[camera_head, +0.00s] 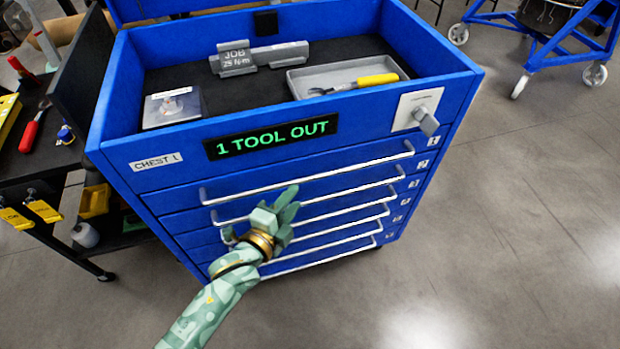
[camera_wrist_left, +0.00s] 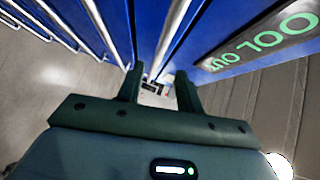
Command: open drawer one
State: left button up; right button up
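The blue tool chest (camera_head: 300,145) fills the middle of the head view. Drawer one is its top drawer, shut, with a long white bar handle (camera_head: 330,170) below the lit "1 TOOL OUT" sign (camera_head: 270,137). My left gripper (camera_head: 290,204) is in front of the upper drawers, just below the drawer one handle in the picture, and hides parts of lower handles. In the left wrist view the gripper's fingers (camera_wrist_left: 158,92) are apart with nothing held. A handle bar (camera_wrist_left: 174,40) runs toward the gap between them; contact cannot be told. My right gripper is not in view.
Several lower drawers with similar handles (camera_head: 335,235) are shut. The chest top holds a grey tray with a yellow-handled tool (camera_head: 375,80), a job plate (camera_head: 258,58) and a card (camera_head: 172,107). A black workbench stands left.

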aim_at(310, 176)
pick_arm(q)
jog(key=b+x, duration=0.2)
jog(key=x, duration=0.7)
jog(key=shift+a, duration=0.1)
jog(key=shift+s, duration=0.1)
grip_shut()
